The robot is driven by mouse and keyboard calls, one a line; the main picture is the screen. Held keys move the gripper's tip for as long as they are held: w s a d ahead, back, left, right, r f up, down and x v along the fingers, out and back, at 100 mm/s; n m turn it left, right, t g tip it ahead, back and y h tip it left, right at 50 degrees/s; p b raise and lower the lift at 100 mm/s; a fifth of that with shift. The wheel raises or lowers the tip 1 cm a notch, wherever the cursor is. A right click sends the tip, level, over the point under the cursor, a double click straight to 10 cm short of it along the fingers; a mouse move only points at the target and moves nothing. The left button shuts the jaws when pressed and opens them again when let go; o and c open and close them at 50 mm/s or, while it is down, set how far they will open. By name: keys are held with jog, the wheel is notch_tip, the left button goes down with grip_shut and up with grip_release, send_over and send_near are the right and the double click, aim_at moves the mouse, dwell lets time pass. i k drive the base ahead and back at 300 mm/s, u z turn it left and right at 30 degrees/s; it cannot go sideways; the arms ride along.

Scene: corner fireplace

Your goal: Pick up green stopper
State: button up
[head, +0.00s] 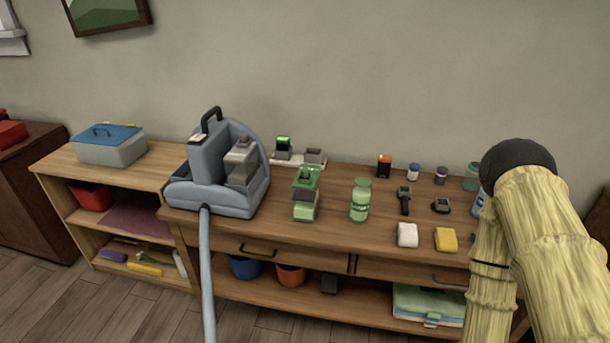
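I cannot tell for sure which thing is the green stopper. A small object with a bright green top (283,143) stands at the back of the wooden table, beside the grey-blue machine. A green device with a pale green lower part (305,191) stands nearer the front. A pale green bottle (360,203) with a green cap stands upright to its right. My arm, yellowish with a dark round joint, covers the right end of the table. No gripper fingers show, so whether my gripper is open or shut is hidden.
A grey-blue machine (211,177) with a hose stands at the table's left. A white block (407,235), a yellow block (445,239) and two dark watch-like items (404,200) lie to the right. A blue-lidded box (108,146) sits on the left shelf unit.

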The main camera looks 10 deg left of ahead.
aim_at(304, 170)
jog(key=k, duration=0.6)
jog(key=u, duration=0.85)
jog(key=i, duration=1.35)
jog(key=z, duration=0.3)
